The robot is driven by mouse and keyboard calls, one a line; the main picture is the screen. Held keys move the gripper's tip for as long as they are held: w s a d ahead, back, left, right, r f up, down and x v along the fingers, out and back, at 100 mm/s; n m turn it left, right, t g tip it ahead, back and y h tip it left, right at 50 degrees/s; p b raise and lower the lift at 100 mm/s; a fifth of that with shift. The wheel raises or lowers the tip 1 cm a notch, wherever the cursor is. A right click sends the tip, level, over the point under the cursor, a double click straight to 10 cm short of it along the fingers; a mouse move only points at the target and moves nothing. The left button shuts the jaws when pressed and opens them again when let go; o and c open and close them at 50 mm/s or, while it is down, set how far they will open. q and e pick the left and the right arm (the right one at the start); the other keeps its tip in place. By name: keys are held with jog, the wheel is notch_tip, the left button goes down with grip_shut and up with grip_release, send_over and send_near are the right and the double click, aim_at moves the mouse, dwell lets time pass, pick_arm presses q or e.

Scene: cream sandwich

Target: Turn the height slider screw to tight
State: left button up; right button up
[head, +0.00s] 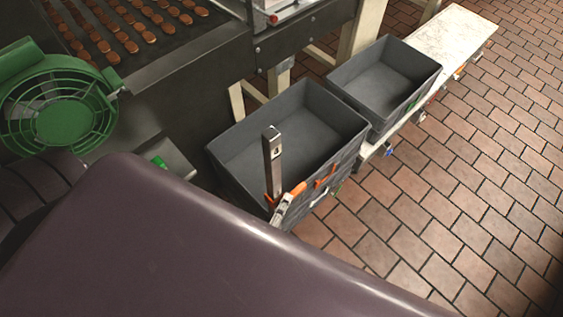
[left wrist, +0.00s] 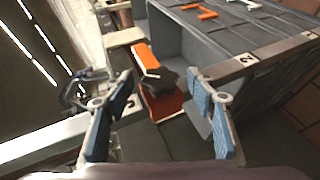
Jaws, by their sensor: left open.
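The height slider screw appears to be the black knob (left wrist: 162,82) in the left wrist view, next to an orange part (left wrist: 146,58). My left gripper (left wrist: 159,92) is open, its blue-padded fingers on either side of the knob, with visible gaps. I cannot tell exactly how far their tips reach around it. A metal slider post (head: 272,160) stands upright at the near crate's front corner in the head view, with an orange piece (head: 298,188) at its lower part. The knob is not discernible there. My purple arm hides most of the left gripper. My right gripper is not in view.
A grey crate (head: 225,150) stands close behind the post, with a second grey crate (head: 432,75) farther right beside a white surface (head: 460,35). A green fan (head: 60,110) and a conveyor with brown biscuits stand at left. The brick floor (head: 450,200) at right is clear.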

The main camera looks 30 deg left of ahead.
pick_arm(q)
jog(key=v, duration=1.2)
